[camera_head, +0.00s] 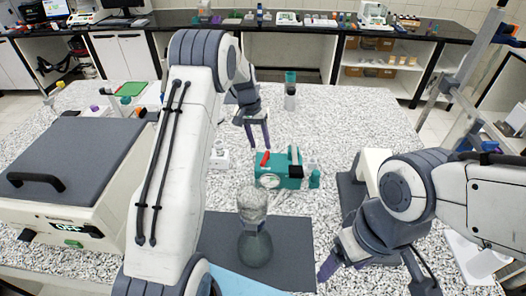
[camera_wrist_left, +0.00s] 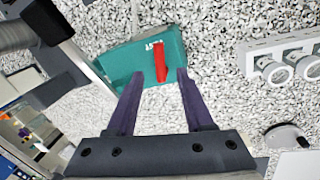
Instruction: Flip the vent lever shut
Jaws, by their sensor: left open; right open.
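The teal vent device (camera_head: 283,168) stands on the speckled table, with a round gauge on its front. Its red vent lever (camera_head: 265,158) sticks up at the device's left side in the head view. In the left wrist view the red lever (camera_wrist_left: 160,62) stands out from the teal body (camera_wrist_left: 125,62). My left gripper (camera_head: 257,144) is open just above and behind the lever. In the wrist view its fingertips (camera_wrist_left: 160,76) lie on either side of the lever's line; contact cannot be told. My right gripper (camera_head: 375,277) is open and empty at the front right.
A glass flask (camera_head: 255,248) stands on a dark mat (camera_head: 215,235) in front of the device. A grey-lidded machine (camera_head: 70,160) fills the left. A clear, teal-capped container (camera_head: 290,95) stands behind. A white holder with round sockets (camera_wrist_left: 285,62) sits beside the device.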

